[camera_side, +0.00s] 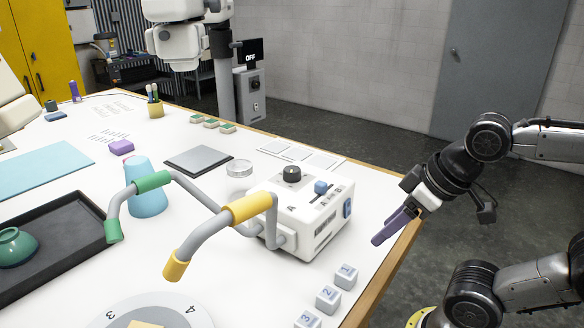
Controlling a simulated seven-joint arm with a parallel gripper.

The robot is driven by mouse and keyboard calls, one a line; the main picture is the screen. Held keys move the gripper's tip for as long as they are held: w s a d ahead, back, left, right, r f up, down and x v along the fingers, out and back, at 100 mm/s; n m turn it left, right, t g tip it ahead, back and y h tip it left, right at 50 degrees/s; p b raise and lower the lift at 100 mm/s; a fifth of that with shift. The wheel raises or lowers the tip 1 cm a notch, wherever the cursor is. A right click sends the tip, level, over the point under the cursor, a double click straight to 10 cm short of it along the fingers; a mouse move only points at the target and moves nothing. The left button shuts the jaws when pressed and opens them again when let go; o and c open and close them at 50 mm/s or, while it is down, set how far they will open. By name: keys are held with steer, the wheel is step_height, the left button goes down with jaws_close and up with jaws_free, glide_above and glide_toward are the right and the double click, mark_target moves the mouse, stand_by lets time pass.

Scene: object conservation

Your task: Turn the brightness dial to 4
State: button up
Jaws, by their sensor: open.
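A white round plate (175,308) with the numerals 3 and 4 and a yellow part is cut off by the bottom edge; I cannot tell whether it is the brightness dial. A screen (250,56) at the back reads OFF. My gripper (382,238) has purple fingers and is open and empty by the table's right edge, right of the box and apart from it. Its fingers overlap in this view.
Several numbered cubes (328,298) lie near the right edge. A blue cup (147,190) and a black tray (75,240) are to the left.

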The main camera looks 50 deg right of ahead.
steer(key=shift+o, duration=1.4)
steer(key=shift+s+f+n, duration=0.15)
steer(key=shift+s+n, duration=0.1)
steer(key=shift+n, duration=0.45)
steer(key=w+d+r+n+g, duration=0.1)
steer(key=w+r+n, duration=0.4)
steer(key=r+n, duration=0.3)
steer(key=w+r+n+g, duration=0.2)
steer(key=w+r+n, duration=0.2)
steer(key=r+n, duration=0.45)
steer(key=n+g, duration=0.2)
steer(key=n, duration=0.2)
glide_above(293, 169)
step_height(293, 169, down, 15)
steer(key=shift+r, duration=0.2)
jaws_close()
